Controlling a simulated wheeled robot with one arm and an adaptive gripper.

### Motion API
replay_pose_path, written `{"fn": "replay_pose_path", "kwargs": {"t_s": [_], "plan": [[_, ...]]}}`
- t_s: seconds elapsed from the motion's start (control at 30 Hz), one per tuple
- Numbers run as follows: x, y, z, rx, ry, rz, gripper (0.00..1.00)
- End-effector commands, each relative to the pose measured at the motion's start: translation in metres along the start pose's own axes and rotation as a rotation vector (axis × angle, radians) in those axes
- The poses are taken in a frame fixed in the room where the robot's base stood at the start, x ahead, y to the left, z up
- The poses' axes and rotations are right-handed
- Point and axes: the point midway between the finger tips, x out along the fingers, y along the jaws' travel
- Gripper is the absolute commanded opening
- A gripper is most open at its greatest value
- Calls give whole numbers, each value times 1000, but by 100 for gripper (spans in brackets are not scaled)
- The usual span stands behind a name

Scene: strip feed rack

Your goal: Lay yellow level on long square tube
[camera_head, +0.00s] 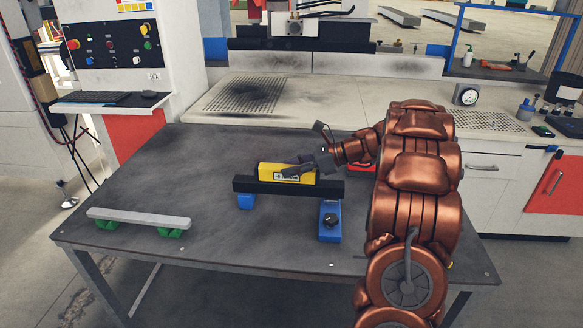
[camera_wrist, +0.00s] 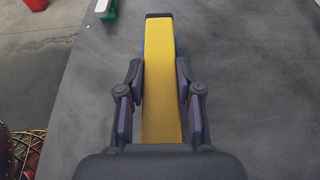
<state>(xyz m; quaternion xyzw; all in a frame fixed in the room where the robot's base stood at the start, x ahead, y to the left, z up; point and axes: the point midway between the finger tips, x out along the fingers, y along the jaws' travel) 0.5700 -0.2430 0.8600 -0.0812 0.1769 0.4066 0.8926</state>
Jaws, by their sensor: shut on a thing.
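The yellow level (camera_head: 268,170) is held by my gripper (camera_head: 302,170) over the black square tube (camera_head: 290,188). In the wrist view the level (camera_wrist: 159,60) runs lengthwise between the two fingers of my gripper (camera_wrist: 160,88), which are shut on its sides. The level lies roughly parallel to the tube, and a dark end shows beyond it at the top of the wrist view. The level looks shorter than the tube. I cannot tell whether it touches the tube's top. The tube rests on blue supports (camera_head: 330,228). The gripper hides part of the level.
A light grey bar (camera_head: 140,218) lies on green supports (camera_head: 170,234) at the table's left. A red thing (camera_head: 363,166) shows behind my arm. The dark table (camera_head: 200,170) is clear between the two bars. A control panel (camera_head: 115,50) stands at the back left.

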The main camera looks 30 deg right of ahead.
Motion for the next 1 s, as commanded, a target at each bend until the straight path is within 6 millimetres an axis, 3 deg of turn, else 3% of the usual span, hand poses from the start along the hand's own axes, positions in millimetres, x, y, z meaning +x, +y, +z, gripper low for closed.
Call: {"fn": "replay_pose_path", "kwargs": {"t_s": [0.03,0.07,0.3,0.7,1.0], "plan": [[0,0,0,0,-1,1,0],[1,0,-1,0,0,1,36],[1,0,-1,0,0,1,60],[-2,0,1,-1,1,0,60],[-52,0,2,0,-1,-1,60]]}}
